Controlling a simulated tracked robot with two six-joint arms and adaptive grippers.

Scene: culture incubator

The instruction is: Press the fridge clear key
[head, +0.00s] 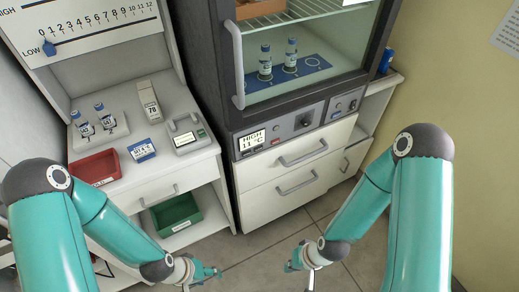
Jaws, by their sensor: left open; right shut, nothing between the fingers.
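The fridge (222,88) stands at the centre back with its control panel (318,115) below the glass chamber. The panel has a lit display (251,140) reading HIGH and a temperature, a small red key (275,142) and a dark knob (304,121). Small keys sit just under the display; their labels are too small to read, so I cannot tell which is the clear key. My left gripper (210,272) is open and empty, low in front of the fridge. My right gripper (293,264) is shut and empty, also low. Both are well apart from the panel.
A green bin (177,214) sits below. White drawers with protruding handles (303,152) are under the panel. Floor in front is clear.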

